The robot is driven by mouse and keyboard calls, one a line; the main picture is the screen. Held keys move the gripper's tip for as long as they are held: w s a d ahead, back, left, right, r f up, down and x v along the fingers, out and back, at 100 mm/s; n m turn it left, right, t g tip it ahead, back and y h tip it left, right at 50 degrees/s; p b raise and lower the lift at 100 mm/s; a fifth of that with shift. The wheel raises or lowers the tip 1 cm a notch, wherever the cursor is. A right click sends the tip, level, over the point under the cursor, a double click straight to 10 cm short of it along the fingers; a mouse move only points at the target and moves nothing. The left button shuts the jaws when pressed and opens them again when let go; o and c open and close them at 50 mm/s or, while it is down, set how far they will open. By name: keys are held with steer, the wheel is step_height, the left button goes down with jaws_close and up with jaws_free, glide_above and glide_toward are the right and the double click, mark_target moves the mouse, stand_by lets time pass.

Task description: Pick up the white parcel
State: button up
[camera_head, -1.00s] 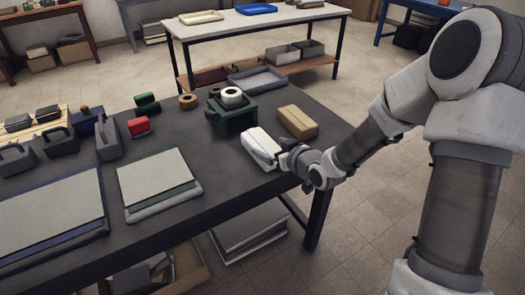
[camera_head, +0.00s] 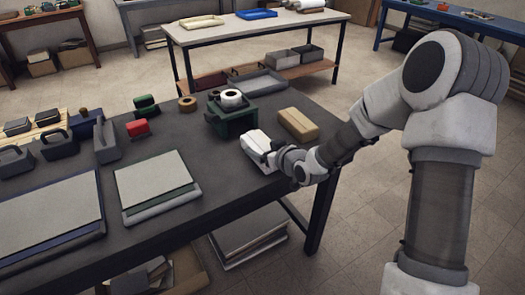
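The white parcel (camera_head: 257,144) lies near the right edge of the dark table (camera_head: 228,179), between the tan parcel (camera_head: 298,124) and the table's front edge. My gripper (camera_head: 274,158) is at the parcel's near right side, reaching in from the right. My wrist covers the parcel's lower right part. The fingers are small and mostly hidden, so I cannot tell whether they are open or closed around the parcel.
A green tape dispenser (camera_head: 232,121) with a white roll stands just behind the white parcel. The tan parcel is close on its right. Stacked boards (camera_head: 158,184) lie to the left. Bare tabletop lies between the boards and the parcel.

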jaws_close()
steer(key=shift+r, duration=0.15)
